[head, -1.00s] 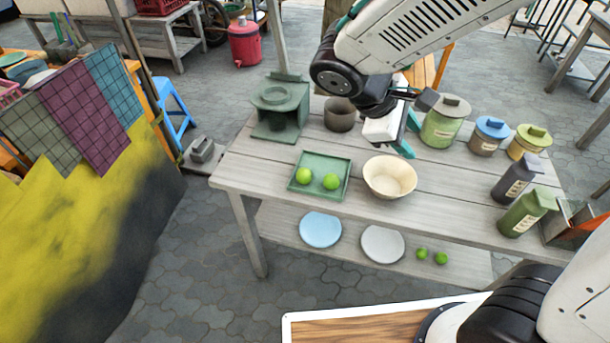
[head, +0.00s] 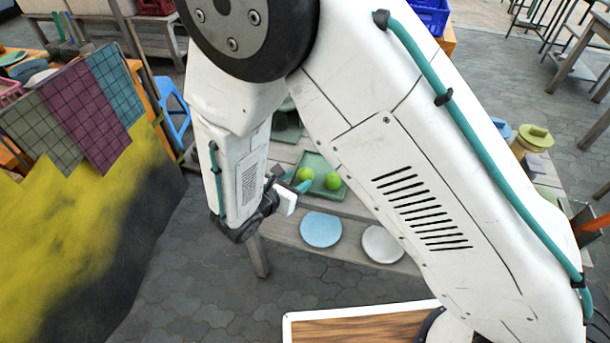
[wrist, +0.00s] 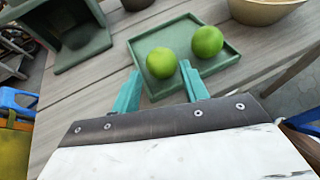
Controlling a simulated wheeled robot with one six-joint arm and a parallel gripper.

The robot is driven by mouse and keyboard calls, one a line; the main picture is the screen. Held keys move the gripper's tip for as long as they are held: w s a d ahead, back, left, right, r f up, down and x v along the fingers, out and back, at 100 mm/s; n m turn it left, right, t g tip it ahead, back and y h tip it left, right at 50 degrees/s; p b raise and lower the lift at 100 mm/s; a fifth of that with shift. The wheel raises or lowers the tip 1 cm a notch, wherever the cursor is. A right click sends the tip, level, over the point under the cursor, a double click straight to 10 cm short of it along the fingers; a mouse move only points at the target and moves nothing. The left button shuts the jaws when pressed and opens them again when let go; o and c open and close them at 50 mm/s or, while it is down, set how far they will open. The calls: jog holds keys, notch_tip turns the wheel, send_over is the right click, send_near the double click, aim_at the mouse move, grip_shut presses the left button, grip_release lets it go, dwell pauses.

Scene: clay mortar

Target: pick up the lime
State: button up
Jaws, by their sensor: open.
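Two limes lie in a square green tray on the table. In the wrist view the left lime (wrist: 161,62) is just beyond my gripper's fingers, and the right lime (wrist: 207,41) is further right in the tray (wrist: 228,52). In the head view the left lime (head: 305,175) and right lime (head: 332,181) show between my arm links, with part of the tray (head: 318,160). My gripper (wrist: 160,90) is open and empty, its teal fingertips at the tray's near edge. It also shows in the head view (head: 303,184), left of the limes.
A green stand (wrist: 68,30) is left of the tray, and a cream bowl (wrist: 262,10) is beyond it to the right. My arm hides much of the table.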

aim_at(301, 177)
jog(key=x, duration=0.5)
jog(key=shift+d, duration=0.15)
jog(key=c, duration=0.6)
jog(key=shift+r, duration=0.1)
